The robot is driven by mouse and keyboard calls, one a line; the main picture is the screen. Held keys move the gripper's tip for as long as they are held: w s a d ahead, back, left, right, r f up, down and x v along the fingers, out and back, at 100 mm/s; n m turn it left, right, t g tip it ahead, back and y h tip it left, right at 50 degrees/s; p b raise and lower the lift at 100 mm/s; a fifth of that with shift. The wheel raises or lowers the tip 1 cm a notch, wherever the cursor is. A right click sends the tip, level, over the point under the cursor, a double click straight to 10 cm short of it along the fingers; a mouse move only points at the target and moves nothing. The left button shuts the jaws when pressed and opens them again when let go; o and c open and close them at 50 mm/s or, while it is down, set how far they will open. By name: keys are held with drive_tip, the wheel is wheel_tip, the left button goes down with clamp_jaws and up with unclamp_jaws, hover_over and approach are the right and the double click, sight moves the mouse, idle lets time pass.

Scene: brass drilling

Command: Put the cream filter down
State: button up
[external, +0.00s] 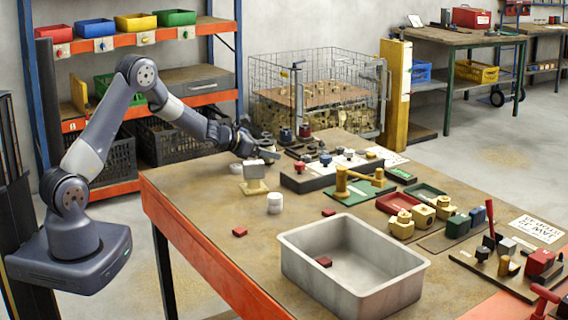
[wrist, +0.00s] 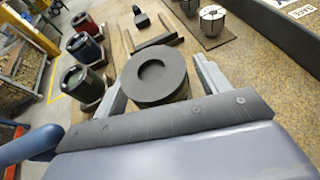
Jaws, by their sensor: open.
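My gripper (external: 268,152) is over the far left part of the workbench, low near the tabletop. In the wrist view its two fingers (wrist: 165,82) are apart, one on each side of a dark grey round piece with a recessed top (wrist: 152,76). I cannot tell whether the fingers touch it. A small cream-white cylinder (external: 274,204) stands upright on the bench in front of my gripper, apart from it. It is the only clearly cream round piece by itself, but I cannot confirm that it is the filter.
A large grey bin (external: 352,289) stands at the bench front. A grey block on a yellow base (external: 254,180) is close to my arm.

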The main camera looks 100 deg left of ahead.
drive_tip(key=shift+r, duration=0.15)
drive_tip(key=shift+r+p, duration=0.15)
drive_tip(key=shift+p, duration=0.2)
drive_tip(key=b+v, duration=0.2)
drive_tip(key=v, duration=1)
drive_tip(key=shift+w, duration=0.1)
drive_tip(key=p+x, duration=0.1)
drive_tip(key=x, duration=1)
drive_tip(key=shift+p, duration=0.35)
drive_tip(key=shift+w+a+f, duration=0.2)
drive_tip(key=shift+w+f, duration=0.1)
drive_tip(key=shift+f, duration=0.1)
drive_tip(key=shift+f+b, duration=0.25)
drive_tip(key=shift+b, duration=0.1)
drive_tip(key=shift+r+p, duration=0.25)
drive_tip(key=shift+p, duration=0.05)
